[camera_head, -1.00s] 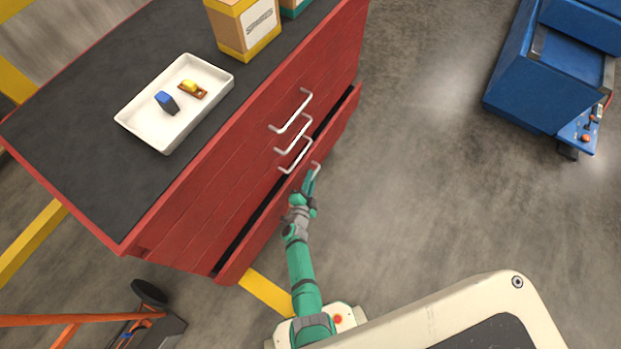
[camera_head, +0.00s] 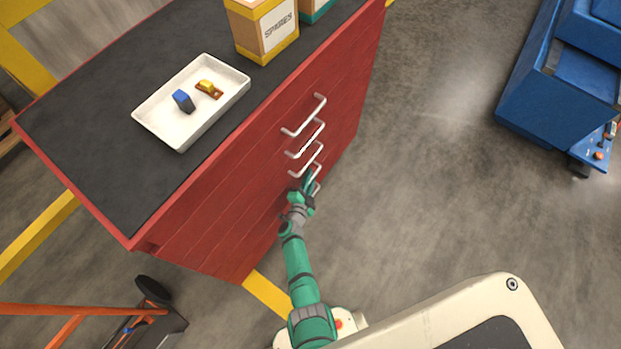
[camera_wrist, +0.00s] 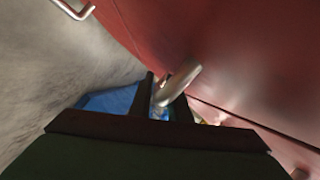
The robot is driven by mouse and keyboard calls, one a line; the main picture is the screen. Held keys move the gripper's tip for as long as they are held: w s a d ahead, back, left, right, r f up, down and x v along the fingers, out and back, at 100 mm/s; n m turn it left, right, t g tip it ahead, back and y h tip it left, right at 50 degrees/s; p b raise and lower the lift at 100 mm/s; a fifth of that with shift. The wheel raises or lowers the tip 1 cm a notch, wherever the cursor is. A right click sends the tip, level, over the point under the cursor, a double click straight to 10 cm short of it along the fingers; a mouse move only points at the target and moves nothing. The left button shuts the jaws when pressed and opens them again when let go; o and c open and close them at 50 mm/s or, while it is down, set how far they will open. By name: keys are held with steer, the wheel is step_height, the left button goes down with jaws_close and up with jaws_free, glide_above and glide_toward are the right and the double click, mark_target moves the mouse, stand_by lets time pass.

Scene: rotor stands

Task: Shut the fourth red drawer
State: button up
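The red cabinet (camera_head: 215,215) has stacked drawers with metal bar handles down its front. The fourth red drawer (camera_head: 335,152) is the lowest, and its front looks flush with the drawers above, with no dark gap showing. My gripper (camera_head: 309,182) is at its handle (camera_head: 317,187), which is partly hidden by the gripper in the head view. In the wrist view, the handle (camera_wrist: 180,78) lies between the two dark fingers of my gripper (camera_wrist: 163,98), which look closed around it. The red drawer front fills the right side there.
A white tray (camera_head: 215,119) with a blue piece and a yellow piece, and a box (camera_head: 262,35), stand on the cabinet top. Blue equipment (camera_head: 550,100) stands at the right. An orange-framed cart (camera_head: 80,315) is at lower left. The floor right of the cabinet is clear.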

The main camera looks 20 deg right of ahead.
steer(key=shift+w+r, duration=0.1)
steer(key=shift+r, duration=0.05)
steer(key=v, duration=1.1)
steer(key=shift+f, duration=0.25)
stand_by(0.3)
steer(key=s+a+r+n+t+y, duration=0.25)
steer(key=s+a+r+n, duration=0.25)
steer(key=s+r, duration=0.3)
steer(key=s+a+r+n+t+y, duration=0.1)
steer(key=s+a+r+n+y, duration=0.35)
steer(key=s, duration=0.45)
steer(key=s+a+r+n+y, duration=0.1)
steer(key=s+r+n, duration=0.3)
steer(key=r, duration=0.6)
steer(key=s+a+r+n+y, duration=0.1)
steer(key=s+a+r+n, duration=0.1)
steer(key=s+r+n, duration=0.3)
steer(key=s+r, duration=0.3)
steer(key=r, duration=0.3)
steer(key=shift+s+a+r, duration=0.25)
